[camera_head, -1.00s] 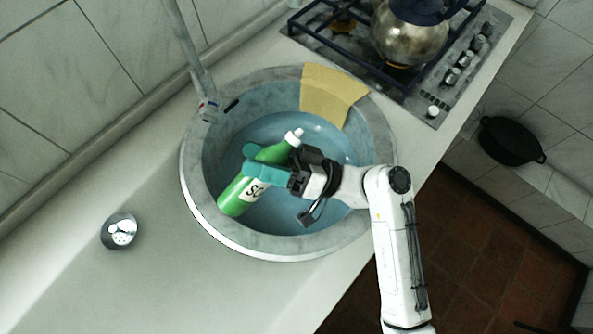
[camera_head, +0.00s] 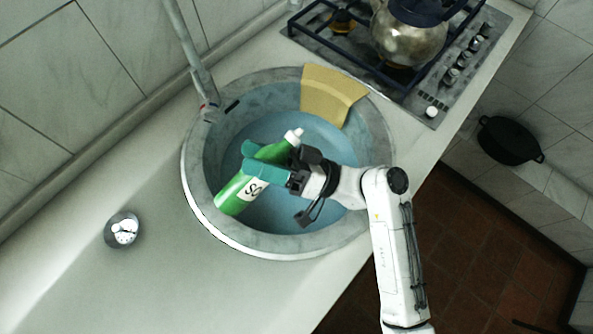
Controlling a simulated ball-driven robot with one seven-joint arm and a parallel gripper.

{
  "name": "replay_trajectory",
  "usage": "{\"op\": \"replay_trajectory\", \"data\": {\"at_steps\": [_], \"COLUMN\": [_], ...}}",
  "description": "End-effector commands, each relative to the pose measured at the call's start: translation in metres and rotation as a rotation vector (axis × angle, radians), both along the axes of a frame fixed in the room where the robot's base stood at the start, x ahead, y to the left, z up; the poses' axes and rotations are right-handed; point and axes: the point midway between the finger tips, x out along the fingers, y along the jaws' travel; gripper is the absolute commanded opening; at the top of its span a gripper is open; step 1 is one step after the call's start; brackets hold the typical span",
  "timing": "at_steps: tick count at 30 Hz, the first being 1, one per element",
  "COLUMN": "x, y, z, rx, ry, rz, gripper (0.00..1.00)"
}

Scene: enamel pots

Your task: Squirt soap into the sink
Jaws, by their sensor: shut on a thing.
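A green soap bottle (camera_head: 233,196) with a white label and a white nozzle is held over the round blue-grey sink (camera_head: 196,170). It is tilted, with its nozzle toward the upper right and its base toward the lower left. My gripper (camera_head: 250,160) has teal fingers and is shut around the bottle's middle. The fingers and wrist hide part of the bottle. I cannot tell whether any soap is coming out of the nozzle.
A yellow cloth (camera_head: 331,96) hangs over the sink's upper rim. A faucet (camera_head: 204,85) rises at the sink's upper left. A stove with a metal kettle (camera_head: 410,38) stands at the upper right. A drain (camera_head: 122,230) lies at left. A black pan (camera_head: 510,140) is at far right.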

Motion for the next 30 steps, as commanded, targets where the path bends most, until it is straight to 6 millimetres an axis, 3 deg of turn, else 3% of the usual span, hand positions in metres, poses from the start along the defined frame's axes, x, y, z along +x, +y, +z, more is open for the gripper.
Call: {"op": "replay_trajectory", "data": {"at_steps": [30], "x": [-0.0008], "y": [0.001], "z": [0.0065], "rx": [0.04], "ry": [0.032], "rz": [0.0], "gripper": [0.2]}}
